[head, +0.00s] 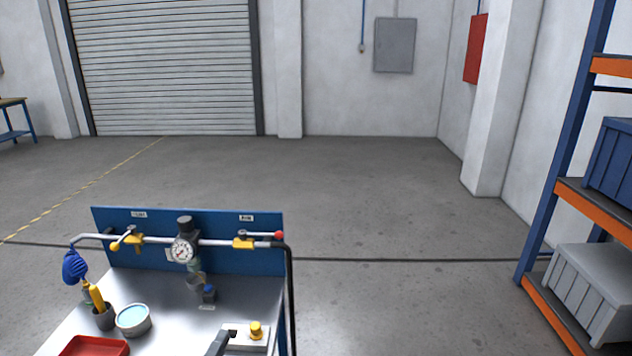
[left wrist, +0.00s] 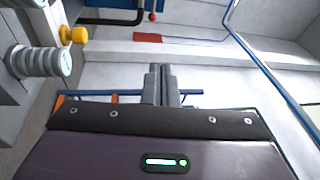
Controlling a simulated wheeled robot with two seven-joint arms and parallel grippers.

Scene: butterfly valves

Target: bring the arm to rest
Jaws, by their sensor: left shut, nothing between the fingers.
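My left gripper (left wrist: 161,80) shows in the left wrist view with its two grey fingers together and nothing between them. The rest of my left arm is out of the head view. My right gripper is in neither view.
The metal bench (head: 160,290) has a blue back panel (head: 150,220) carrying a pipe, two yellow valves (head: 243,243) and a gauge (head: 183,249). A red tray (head: 95,347), a bowl (head: 133,320) and a dark cup (head: 104,317) stand at left. Floor right of the bench is clear.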

